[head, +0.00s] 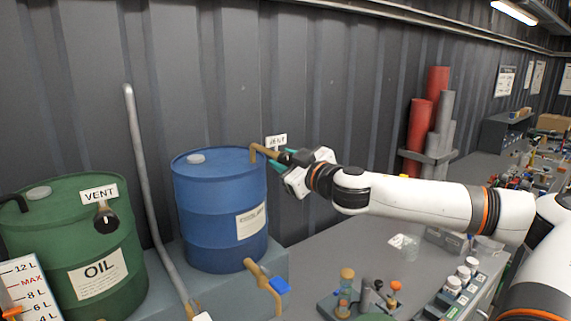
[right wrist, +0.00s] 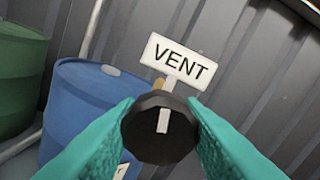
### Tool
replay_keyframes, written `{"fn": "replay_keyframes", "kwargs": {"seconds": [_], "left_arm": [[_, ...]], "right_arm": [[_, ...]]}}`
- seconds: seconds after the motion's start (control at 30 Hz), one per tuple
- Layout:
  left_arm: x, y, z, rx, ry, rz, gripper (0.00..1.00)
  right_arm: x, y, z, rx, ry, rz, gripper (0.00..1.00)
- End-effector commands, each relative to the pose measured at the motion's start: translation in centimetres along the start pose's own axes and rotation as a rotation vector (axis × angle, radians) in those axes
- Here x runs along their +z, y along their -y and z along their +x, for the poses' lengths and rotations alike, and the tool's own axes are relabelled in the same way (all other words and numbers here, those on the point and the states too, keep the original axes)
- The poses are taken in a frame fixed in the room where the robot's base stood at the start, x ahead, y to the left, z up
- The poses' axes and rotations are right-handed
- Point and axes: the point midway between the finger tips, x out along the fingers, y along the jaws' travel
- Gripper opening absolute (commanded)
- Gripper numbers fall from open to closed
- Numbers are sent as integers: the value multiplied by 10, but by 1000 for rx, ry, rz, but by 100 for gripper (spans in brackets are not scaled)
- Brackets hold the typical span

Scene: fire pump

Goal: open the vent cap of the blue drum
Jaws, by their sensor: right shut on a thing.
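The blue drum (head: 219,210) stands on a grey plinth against the wall; it also shows in the right wrist view (right wrist: 85,110). A brass pipe (head: 262,151) rises at its top right edge. The black round vent cap (right wrist: 160,128) with a pale stripe sits below a white VENT sign (right wrist: 178,62). The sign also shows in the head view (head: 276,141). My right gripper (head: 284,158) is at the cap. Its teal fingers are shut on the cap, one on each side. The stripe stands nearly upright in the wrist view. My left gripper is not in view.
A green OIL drum (head: 95,250) with its own VENT sign and black cap stands at the left. A grey pipe (head: 145,180) runs between the drums. A brass tap with a blue handle (head: 279,285) sits low on the blue drum. The bench (head: 350,255) holds bottles and small parts.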

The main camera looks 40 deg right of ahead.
Motion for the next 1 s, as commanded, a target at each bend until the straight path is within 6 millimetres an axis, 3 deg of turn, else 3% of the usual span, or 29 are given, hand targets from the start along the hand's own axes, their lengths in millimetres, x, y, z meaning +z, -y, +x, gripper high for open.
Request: {"fn": "replay_keyframes", "kwargs": {"seconds": [1.0], "left_arm": [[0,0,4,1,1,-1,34]], "right_arm": [[1,1,0,1,0,-967,11]]}}
